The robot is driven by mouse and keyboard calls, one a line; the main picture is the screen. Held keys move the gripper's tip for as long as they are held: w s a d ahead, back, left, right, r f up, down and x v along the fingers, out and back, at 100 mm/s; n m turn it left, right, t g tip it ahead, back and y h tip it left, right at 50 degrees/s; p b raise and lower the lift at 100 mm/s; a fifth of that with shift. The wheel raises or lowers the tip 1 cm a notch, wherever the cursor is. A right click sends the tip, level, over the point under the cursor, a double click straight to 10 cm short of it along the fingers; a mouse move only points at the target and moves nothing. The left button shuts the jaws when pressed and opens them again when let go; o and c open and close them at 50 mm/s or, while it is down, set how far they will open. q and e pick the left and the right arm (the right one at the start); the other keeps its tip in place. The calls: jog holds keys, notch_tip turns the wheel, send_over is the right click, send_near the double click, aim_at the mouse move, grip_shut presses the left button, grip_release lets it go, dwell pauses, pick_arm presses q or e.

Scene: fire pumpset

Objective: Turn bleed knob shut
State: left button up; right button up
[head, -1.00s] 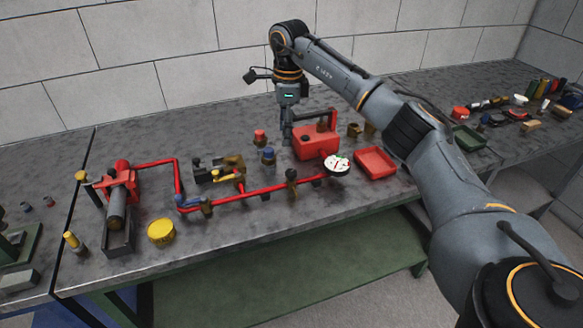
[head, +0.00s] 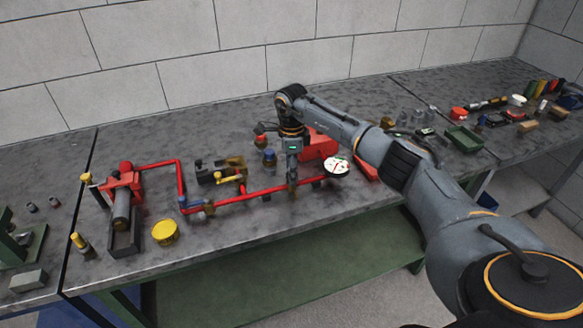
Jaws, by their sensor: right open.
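The red pipe (head: 247,194) runs across the bench from the pump at left to the white-faced gauge (head: 336,166) at right. My right gripper (head: 292,177) points down over the small dark fitting on this pipe, left of the gauge. The gripper hides most of that fitting, so I cannot tell whether the fingers touch it. The right gripper is open. A valve with a blue part (head: 191,207) sits at the pipe's left bend. No part is clearly marked as the bleed knob. My left gripper is not in view.
A red pump (head: 123,180) stands at left, with a yellow lid (head: 165,232) near the front edge. A brass and black block (head: 222,172) and a blue-topped fitting (head: 269,158) stand behind the pipe. A red box (head: 319,143) is behind the gauge. A green tray (head: 465,139) lies at right.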

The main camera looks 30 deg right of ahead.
jog(key=shift+f, duration=0.1)
grip_shut()
